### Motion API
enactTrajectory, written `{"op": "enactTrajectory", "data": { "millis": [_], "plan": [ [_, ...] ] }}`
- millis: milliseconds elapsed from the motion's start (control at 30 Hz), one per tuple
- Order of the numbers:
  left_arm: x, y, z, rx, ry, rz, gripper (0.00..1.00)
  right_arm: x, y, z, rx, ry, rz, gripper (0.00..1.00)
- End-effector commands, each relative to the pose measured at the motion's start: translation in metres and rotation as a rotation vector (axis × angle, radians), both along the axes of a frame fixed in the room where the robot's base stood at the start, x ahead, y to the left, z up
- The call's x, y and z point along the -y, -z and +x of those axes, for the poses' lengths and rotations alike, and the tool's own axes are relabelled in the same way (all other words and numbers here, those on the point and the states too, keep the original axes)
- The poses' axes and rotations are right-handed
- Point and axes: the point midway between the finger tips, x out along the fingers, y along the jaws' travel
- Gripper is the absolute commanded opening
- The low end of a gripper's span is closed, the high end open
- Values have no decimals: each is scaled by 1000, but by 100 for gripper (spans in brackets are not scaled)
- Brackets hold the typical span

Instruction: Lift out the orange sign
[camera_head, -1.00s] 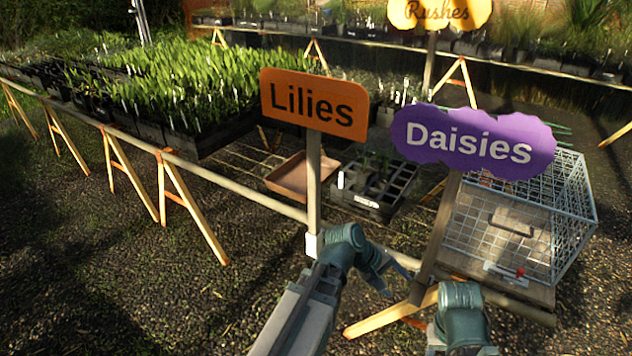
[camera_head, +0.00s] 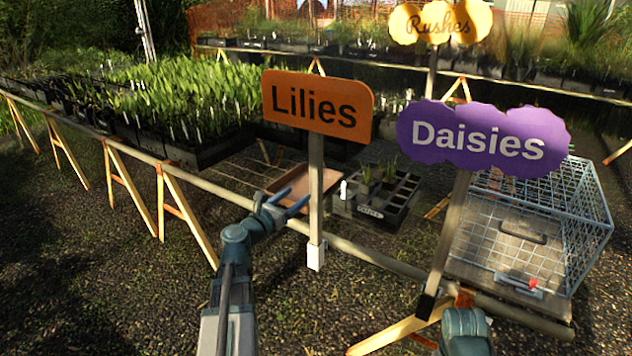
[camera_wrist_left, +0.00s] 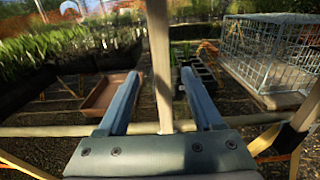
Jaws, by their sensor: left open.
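The orange sign (camera_head: 318,106) reads "Lilies" and stands upright on a wooden post, whose foot is in a white socket (camera_head: 316,258) on the bench's front rail. My left gripper (camera_head: 284,198) is open, just left of the post at about mid-height, fingers toward it. In the left wrist view the post (camera_wrist_left: 159,60) runs upright between the two open fingers (camera_wrist_left: 160,80); I cannot tell whether it is inside the jaws or just beyond. The board is outside that view. My right arm's end (camera_head: 465,328) shows at the bottom right; its fingers cannot be made out.
A purple "Daisies" sign (camera_head: 484,140) stands close on the right, before a wire cage (camera_head: 575,215). A yellow "Rushes" sign (camera_head: 440,22) is farther back. A brown tray (camera_head: 300,186) and a black cell tray (camera_head: 400,195) lie behind the post. The rail (camera_head: 370,255) runs across below.

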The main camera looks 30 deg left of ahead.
Motion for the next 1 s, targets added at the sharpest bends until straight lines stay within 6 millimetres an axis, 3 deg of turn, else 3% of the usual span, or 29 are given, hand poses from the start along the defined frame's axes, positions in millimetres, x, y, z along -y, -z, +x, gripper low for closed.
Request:
{"op": "enactTrajectory", "data": {
  "millis": [600,1000],
  "plan": [
    [7,0,80,-1,4,3,68,0,0,0,0,0,0,50],
    [8,0,95,-1,2,3,68,0,0,0,0,0,0,50]
  ]
}}
